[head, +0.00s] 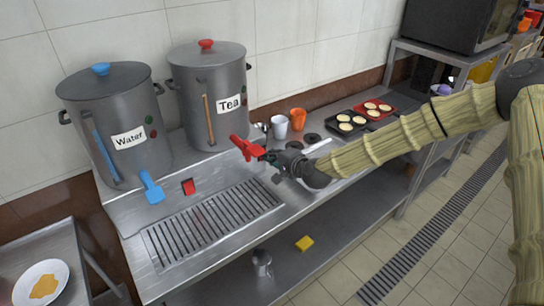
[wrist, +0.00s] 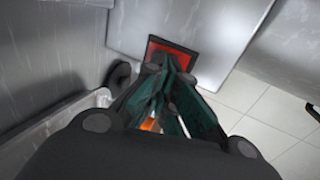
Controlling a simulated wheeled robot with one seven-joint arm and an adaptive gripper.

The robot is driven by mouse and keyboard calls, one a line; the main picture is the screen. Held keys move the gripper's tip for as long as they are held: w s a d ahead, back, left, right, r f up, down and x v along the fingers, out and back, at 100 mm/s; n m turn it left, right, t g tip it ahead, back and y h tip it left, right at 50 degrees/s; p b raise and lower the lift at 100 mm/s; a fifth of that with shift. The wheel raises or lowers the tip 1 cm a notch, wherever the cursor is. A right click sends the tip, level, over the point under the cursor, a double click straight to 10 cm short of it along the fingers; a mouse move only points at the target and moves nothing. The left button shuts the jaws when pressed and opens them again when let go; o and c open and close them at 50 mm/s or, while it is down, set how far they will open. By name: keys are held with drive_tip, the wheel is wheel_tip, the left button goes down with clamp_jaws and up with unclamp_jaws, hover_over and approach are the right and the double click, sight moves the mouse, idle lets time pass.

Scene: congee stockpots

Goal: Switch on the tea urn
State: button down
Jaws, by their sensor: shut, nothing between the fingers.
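The tea urn (head: 190,100) is a steel pot with a red lid knob, a "Tea" label, an orange sight strip and small red and green round spots (head: 244,96) on its right side. A red lever (head: 244,147) shows in front of its lower right. My gripper (head: 269,156) is shut and empty, just right of this lever; I cannot tell if they touch. In the wrist view, my gripper's teal fingers (wrist: 158,95) are closed together in front of a dark-framed red square (wrist: 178,54). Which part that square is, I cannot tell.
The water urn (head: 118,125) stands left, with a blue lever (head: 151,187). A small red block (head: 188,187) sits near the drain grate (head: 212,222). White (head: 280,126) and orange (head: 298,118) cups and black (head: 350,122) and red (head: 374,108) trays stand right, near my arm.

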drive_tip(key=b+v, duration=0.3)
drive_tip(key=v, duration=1.1)
